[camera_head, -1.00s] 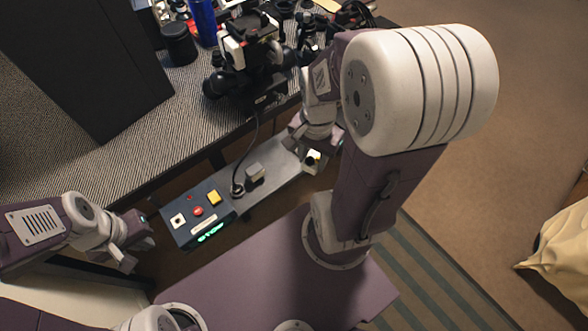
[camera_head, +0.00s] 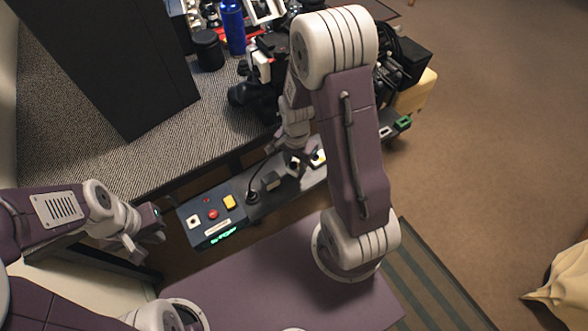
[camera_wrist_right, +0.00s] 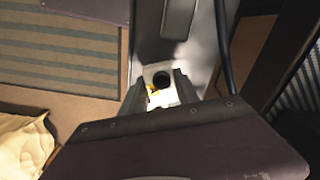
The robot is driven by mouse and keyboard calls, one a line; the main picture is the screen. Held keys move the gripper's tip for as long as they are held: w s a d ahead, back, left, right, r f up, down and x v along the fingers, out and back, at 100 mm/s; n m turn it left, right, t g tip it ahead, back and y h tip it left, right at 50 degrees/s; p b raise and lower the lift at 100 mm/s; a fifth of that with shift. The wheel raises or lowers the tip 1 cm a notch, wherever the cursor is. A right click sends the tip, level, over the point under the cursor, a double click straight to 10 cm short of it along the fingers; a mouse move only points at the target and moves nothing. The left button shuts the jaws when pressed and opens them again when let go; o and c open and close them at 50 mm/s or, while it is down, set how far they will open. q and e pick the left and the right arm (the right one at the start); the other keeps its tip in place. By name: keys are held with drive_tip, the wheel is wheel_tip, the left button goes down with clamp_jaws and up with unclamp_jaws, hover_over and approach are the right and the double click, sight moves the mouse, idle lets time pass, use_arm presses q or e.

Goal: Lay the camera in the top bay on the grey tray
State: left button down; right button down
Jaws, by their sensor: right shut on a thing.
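My right gripper (camera_head: 303,160) is low over the grey end of the button panel. In the right wrist view its fingers (camera_wrist_right: 161,88) are shut on a small white block (camera_wrist_right: 149,73) with a black round face and a yellow mark. I cannot tell whether this block is the camera. A bulky black camera-like device (camera_head: 258,94) stands at the table's front edge, partly behind my right arm. No grey tray with a top bay shows clearly. My left gripper (camera_head: 137,249) is at the lower left, apart from the table; its jaw gap is unclear.
A panel (camera_head: 182,213) has red and yellow buttons and a lit green display. A blue bottle (camera_head: 233,30), a black jar (camera_head: 208,50) and a large black board (camera_head: 110,60) are on the striped table (camera_head: 60,120). A green-ended item (camera_head: 403,122) lies right of my arm.

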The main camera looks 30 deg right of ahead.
sight(294, 170)
drive_tip(key=shift+w+a+f, duration=0.15)
drive_tip(key=shift+w+f, duration=0.05)
drive_tip(key=shift+w, duration=0.15)
wheel_tip(294, 170, down, 4)
drive_tip(key=shift+s+r+b, duration=0.1)
drive_tip(key=shift+r+b, duration=0.1)
drive_tip(key=shift+b, duration=0.6)
drive_tip(key=shift+f, duration=0.3)
drive_tip(key=shift+r, duration=0.1)
drive_tip(key=c, duration=0.9)
unclamp_jaws()
